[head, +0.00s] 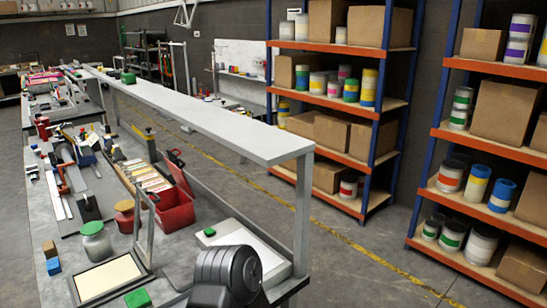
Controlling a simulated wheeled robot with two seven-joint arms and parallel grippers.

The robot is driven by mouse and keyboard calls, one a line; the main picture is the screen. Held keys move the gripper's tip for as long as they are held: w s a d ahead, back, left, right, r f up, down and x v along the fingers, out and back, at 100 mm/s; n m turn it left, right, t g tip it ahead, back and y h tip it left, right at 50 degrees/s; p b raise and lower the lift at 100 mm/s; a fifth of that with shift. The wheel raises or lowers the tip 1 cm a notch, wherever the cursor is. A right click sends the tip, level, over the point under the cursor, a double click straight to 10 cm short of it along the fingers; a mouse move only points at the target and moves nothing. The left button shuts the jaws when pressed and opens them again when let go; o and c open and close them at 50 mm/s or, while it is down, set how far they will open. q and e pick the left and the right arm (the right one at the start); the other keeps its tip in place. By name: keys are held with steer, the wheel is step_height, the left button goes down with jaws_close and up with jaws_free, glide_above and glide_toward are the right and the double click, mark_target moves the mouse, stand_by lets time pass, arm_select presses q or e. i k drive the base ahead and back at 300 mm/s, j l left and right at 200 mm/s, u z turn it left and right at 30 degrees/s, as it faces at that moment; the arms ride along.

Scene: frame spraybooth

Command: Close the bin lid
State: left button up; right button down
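A red bin (176,216) stands on the grey workbench, right of centre on the bench top. Its red lid (180,174) is raised and leans up at the bin's far side, so the bin is open. A metal frame stands close in front of the bin. A dark, ribbed part of one of my arms rises at the bottom centre, nearer than the bin and apart from it. No fingertips of either gripper show.
A tray of cards (150,178) sits beside the bin. A lidded jar (95,243), a framed panel (108,278), green blocks and a white board (240,243) lie nearer. A long raised shelf (200,108) runs over the bench's far side.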

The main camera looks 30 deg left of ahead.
mark_target(178, 174)
steer(key=i+l+u, duration=0.15)
steer(key=i+u, duration=0.25)
steer(key=i+l+u, duration=0.15)
steer(key=u, duration=0.3)
steer(key=i+l+u, duration=0.2)
steer(key=l+u, duration=0.2)
steer(key=i+l+u, duration=0.2)
steer(key=l+u, duration=0.25)
steer(key=i+l+u, duration=0.1)
steer(key=l+u, duration=1.05)
steer(key=l, duration=0.35)
